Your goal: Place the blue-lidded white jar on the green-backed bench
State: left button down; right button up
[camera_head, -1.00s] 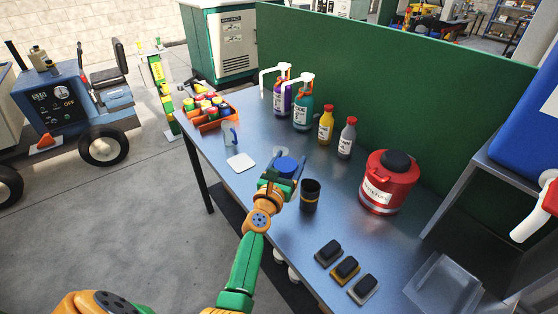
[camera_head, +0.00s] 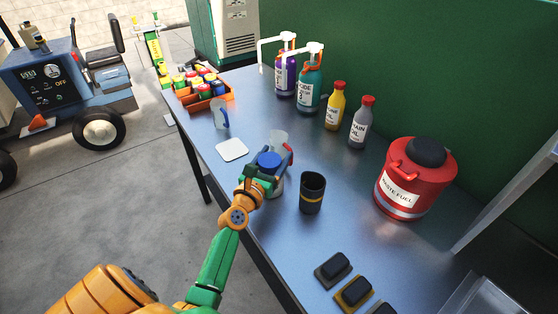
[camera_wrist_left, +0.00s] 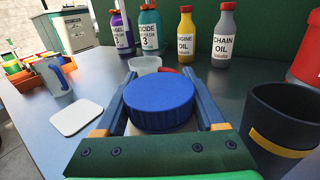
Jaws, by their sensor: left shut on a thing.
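The white jar with the blue lid (camera_head: 269,160) is upright in my left gripper (camera_head: 272,168), over the front part of the green-backed bench (camera_head: 245,108). The gripper is shut around it, with one finger on each side. In the left wrist view the lid (camera_wrist_left: 158,101) fills the space between the fingers, and most of the white body is hidden. I cannot tell whether the jar's base touches the bench top. My right gripper is not in view.
A clear cup (camera_head: 279,139) stands just behind the jar. A black cup (camera_head: 312,193) is to its right, and a white pad (camera_head: 232,149) to its left. Several bottles (camera_head: 335,105) line the green back. A red waste-fuel can (camera_head: 414,178) stands at the right.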

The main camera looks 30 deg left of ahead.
aim_at(263, 171)
pick_arm(q)
jog(key=shift+s+a+f, duration=0.1)
jog(key=shift+s+a, duration=0.05)
jog(key=shift+s, duration=0.05)
grip_release()
jog(key=shift+a, duration=0.25)
jog(key=shift+s+d+r, duration=0.1)
jog(key=shift+d+r, duration=0.1)
jog(key=s, duration=0.3)
jog(key=s+d+b, duration=0.1)
jog(key=s, duration=0.6)
jog(key=shift+s+d+f, duration=0.2)
jog(key=shift+s+d, duration=0.05)
jog(key=shift+d, duration=0.1)
jog(key=shift+s+d+r+b, duration=0.1)
jog(key=shift+s+r+b, duration=0.15)
jog(key=shift+s, duration=0.3)
